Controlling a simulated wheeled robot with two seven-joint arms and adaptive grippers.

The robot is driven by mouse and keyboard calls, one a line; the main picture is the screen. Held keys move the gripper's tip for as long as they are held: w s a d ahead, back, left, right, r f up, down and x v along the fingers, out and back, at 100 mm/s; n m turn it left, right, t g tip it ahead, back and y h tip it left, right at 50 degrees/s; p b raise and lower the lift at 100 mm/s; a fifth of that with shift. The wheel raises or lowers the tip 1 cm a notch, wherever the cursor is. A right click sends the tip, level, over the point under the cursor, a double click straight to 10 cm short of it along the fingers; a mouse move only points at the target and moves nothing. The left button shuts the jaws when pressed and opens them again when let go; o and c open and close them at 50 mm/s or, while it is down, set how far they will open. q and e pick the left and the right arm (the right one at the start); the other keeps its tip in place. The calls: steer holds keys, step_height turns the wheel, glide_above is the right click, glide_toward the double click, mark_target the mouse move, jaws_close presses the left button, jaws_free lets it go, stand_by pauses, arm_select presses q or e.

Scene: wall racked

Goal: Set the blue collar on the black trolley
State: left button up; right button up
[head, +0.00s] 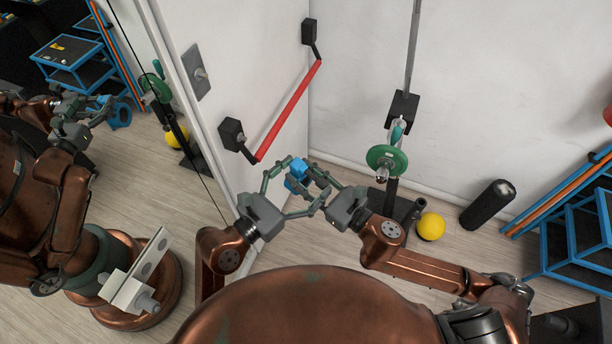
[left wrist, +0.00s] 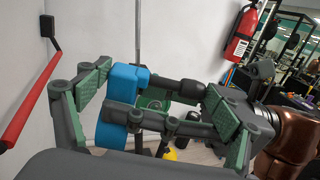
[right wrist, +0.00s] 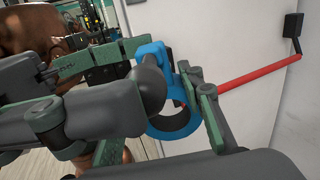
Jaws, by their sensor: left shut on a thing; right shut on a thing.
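The blue collar (head: 296,180) is held up in the air between my two grippers, in front of the white wall. In the right wrist view the collar (right wrist: 176,120) shows as a ring with a block on top. In the left wrist view the collar (left wrist: 128,78) is beside a dark rounded piece (left wrist: 185,87). My left gripper (head: 291,187) is shut on the collar from the left. My right gripper (head: 314,187) is shut on it from the right. Fingers overlap, hiding the exact contacts. A blue-framed rack with black shelves (head: 575,245) stands at right; I cannot tell whether this is the trolley.
A red bar (head: 289,110) on black brackets juts from the wall near my left gripper. A black stand with a green disc (head: 383,158), a yellow ball (head: 430,226) and a black cylinder (head: 487,205) stand beyond. A mirror at left reflects me and a blue-framed rack.

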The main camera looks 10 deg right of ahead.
arm_select(q)
steer(key=shift+s+d, duration=0.15)
steer(key=shift+s, duration=0.05)
steer(key=c, duration=0.5)
steer(key=shift+c, duration=0.2)
arm_select(e)
steer(key=o, duration=1)
steer(key=shift+a, duration=0.1)
steer(key=shift+c, duration=0.2)
arm_select(q)
steer(key=shift+c, duration=1.1)
arm_select(e)
steer(key=shift+o, duration=0.7)
arm_select(q)
steer(key=shift+w, duration=0.1)
steer(key=shift+c, duration=0.3)
arm_select(e)
steer(key=o, duration=0.3)
steer(key=shift+o, duration=0.2)
steer(key=shift+s, duration=0.1)
